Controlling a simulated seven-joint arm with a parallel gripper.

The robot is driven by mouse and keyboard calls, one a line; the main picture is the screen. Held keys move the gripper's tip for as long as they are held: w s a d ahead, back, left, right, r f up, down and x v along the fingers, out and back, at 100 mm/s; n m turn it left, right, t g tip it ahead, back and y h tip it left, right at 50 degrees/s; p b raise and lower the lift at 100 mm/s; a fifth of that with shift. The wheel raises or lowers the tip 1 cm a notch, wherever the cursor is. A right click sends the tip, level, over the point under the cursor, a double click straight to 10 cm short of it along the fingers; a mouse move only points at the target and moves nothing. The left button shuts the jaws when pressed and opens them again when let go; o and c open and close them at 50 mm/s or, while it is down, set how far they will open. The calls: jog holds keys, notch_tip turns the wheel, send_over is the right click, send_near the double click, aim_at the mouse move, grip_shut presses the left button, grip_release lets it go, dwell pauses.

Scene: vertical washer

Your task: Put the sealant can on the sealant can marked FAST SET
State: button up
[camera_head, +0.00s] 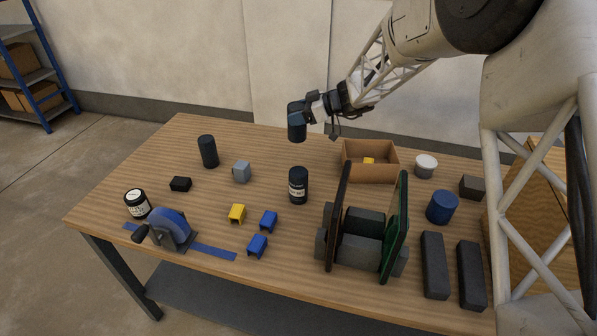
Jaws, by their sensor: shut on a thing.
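My gripper (308,108) is shut on a dark can, the sealant can (296,128), and holds it roughly upright in the air above the table. A black can with a pale label (298,187) stands upright on the table, below the held can in the picture. Its label print is too small to read surely, so I cannot confirm FAST SET. Clear space shows between the two cans. The fingertips are small and partly hidden against the held can.
A plain dark can (208,151) and a black jar with a white label (136,203) stand at the left. A rack with upright panels (360,239) is close to the labelled can's right. An open box (371,175) stands behind it. Small blue and yellow blocks (238,213) lie left.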

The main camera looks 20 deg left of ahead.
jog(key=s+d+r, duration=0.3)
jog(key=s+r, duration=0.2)
jog(key=s, duration=0.5)
jog(key=shift+d+r+n, duration=0.2)
jog(key=shift+r+n, duration=0.1)
jog(key=shift+r, duration=0.05)
jog(key=shift+s+f+g, duration=0.1)
jog(key=shift+f+g, duration=0.05)
jog(key=shift+g, duration=0.15)
notch_tip(320, 180, down, 6)
jog(key=shift+f, duration=1.85)
jog(key=shift+f, duration=0.15)
jog(key=o, duration=1.3)
